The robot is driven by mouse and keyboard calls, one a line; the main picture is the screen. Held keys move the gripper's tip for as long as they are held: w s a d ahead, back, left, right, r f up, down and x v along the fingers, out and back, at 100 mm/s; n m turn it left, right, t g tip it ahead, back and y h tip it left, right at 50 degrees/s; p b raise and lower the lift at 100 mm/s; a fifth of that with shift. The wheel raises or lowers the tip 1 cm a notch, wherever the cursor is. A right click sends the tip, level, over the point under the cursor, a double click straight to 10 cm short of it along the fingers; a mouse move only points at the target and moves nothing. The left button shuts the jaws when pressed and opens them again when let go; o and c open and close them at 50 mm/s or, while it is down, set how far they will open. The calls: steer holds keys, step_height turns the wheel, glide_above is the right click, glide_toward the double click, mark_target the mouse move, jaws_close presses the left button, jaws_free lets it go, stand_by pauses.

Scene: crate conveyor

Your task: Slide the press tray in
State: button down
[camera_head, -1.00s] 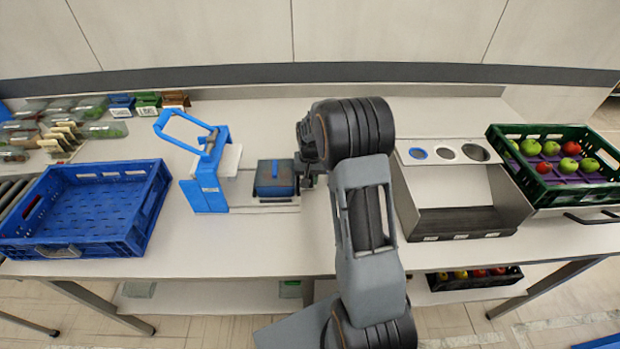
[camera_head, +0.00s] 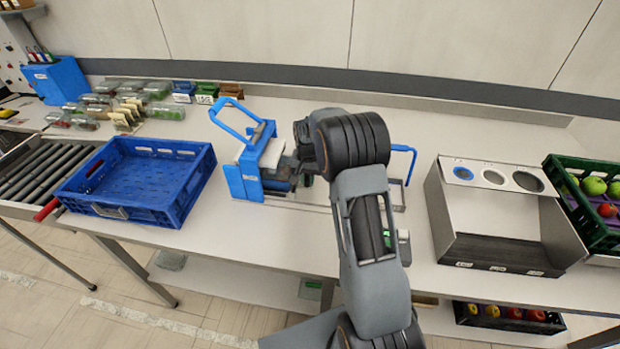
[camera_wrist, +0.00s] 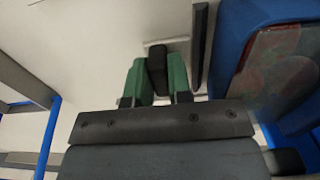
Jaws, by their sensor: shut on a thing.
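The blue press (camera_head: 240,182) stands on the bench with its lever frame raised. The dark press tray (camera_head: 280,183) sits low at the press's right side, its left part at the press opening. My arm covers much of it, so how deep it sits cannot be told. My gripper (camera_head: 304,165) is right of the tray, partly hidden by my wrist. In the wrist view, my gripper's green fingers (camera_wrist: 158,78) are shut on a black handle (camera_wrist: 157,62). A blue body (camera_wrist: 232,50) with a clear, red and green tinted face is on the right there.
A blue crate (camera_head: 125,213) stands left of the press, beside rollers (camera_head: 40,175). A blue-handled frame (camera_head: 405,148) stands right of my arm. A grey open bin (camera_head: 500,255) and a green fruit crate (camera_head: 590,225) are further right. Packs (camera_head: 165,111) lie behind.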

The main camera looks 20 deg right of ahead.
steer(key=c, duration=1)
jaws_free()
steer(key=shift+c, duration=0.2)
steer(key=shift+r, duration=0.1)
step_height(320, 180, up, 14)
steer(key=b, duration=0.1)
steer(key=shift+w, duration=0.1)
